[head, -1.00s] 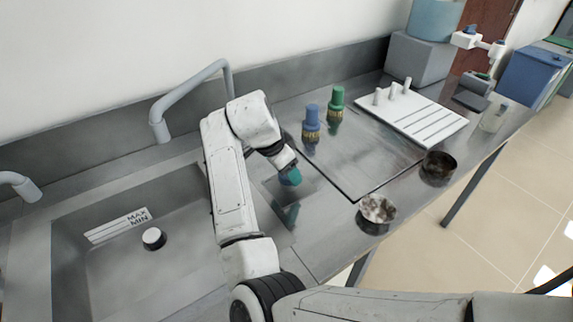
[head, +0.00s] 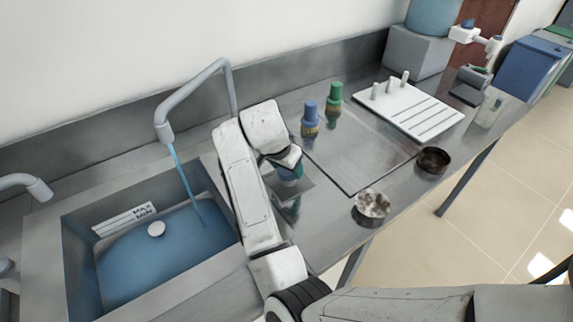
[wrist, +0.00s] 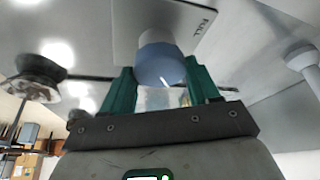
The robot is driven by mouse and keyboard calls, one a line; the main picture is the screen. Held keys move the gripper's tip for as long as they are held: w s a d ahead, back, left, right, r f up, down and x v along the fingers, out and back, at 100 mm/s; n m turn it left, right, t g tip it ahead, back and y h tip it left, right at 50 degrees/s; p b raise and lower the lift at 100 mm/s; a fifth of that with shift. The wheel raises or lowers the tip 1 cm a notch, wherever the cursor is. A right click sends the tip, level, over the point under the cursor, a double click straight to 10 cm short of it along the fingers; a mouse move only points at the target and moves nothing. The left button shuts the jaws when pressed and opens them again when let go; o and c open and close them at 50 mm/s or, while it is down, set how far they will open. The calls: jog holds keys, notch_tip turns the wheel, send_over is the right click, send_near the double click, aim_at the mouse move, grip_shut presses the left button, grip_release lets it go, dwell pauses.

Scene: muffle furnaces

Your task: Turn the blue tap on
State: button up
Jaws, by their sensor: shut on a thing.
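The blue tap knob (wrist: 160,64) sits on a plate marked FULL in the wrist view. My gripper (wrist: 161,76) has its green fingers on either side of the knob, shut on it. In the head view my gripper (head: 289,174) is at the counter just right of the sink, and my wrist hides most of the knob. A stream of blue water (head: 184,180) runs from the tall grey spout (head: 190,92) into the sink (head: 80,217).
Blue water covers the sink floor around a white round piece (head: 157,229). A blue-topped fitting (head: 310,118) and a green-topped one (head: 334,100) stand behind my gripper. A bowl with whitish contents (head: 371,205) and a dark bowl (head: 433,161) are near the counter's front edge.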

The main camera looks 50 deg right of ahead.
jog(key=o, duration=1.1)
jog(key=shift+c, duration=0.2)
jog(key=v, duration=1)
jog(key=shift+r+b, duration=0.35)
jog(key=shift+r, duration=0.05)
jog(key=shift+a, duration=0.1)
